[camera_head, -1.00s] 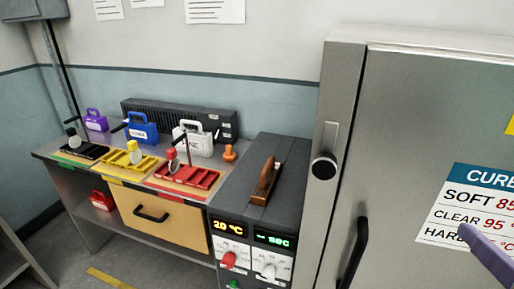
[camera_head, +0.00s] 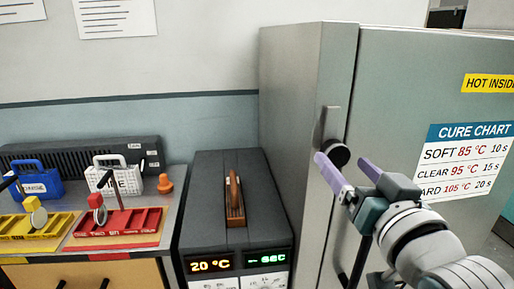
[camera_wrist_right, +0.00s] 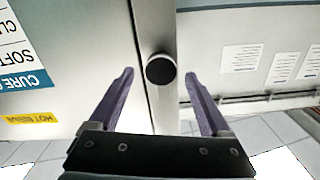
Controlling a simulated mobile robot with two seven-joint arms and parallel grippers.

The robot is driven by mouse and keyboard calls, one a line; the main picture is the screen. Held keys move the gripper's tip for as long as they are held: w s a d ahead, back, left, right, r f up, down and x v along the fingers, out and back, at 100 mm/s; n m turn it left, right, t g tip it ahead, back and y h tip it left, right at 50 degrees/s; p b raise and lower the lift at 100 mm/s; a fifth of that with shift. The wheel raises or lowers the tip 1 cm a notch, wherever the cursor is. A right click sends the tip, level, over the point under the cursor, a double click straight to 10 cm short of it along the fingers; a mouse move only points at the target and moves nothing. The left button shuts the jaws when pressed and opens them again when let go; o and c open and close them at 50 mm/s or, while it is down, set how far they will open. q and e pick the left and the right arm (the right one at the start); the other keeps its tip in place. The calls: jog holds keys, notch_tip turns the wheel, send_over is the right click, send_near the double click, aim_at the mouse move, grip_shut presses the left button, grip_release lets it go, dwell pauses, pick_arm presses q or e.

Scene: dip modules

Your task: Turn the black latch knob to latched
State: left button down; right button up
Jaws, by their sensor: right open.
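The black latch knob (camera_head: 339,154) is a round knob on a pale vertical plate (camera_head: 328,124) at the front edge of the grey cabinet (camera_head: 297,95). In the right wrist view the knob (camera_wrist_right: 160,69) lies ahead, centred between the two purple fingers. My right gripper (camera_head: 344,168) is open, its fingers near the knob; one finger partly overlaps the plate in the head view. In the right wrist view my right gripper (camera_wrist_right: 160,85) is empty, and the fingers appear apart from the knob. My left gripper is not in view.
A bench carries red (camera_head: 118,228) and yellow trays, cases and an orange knob (camera_head: 165,184). The cabinet door bears a cure chart (camera_head: 466,158).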

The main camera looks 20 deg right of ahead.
aim_at(338, 158)
jog(key=shift+x, duration=1.75)
jog(key=shift+a, duration=0.1)
grip_shut()
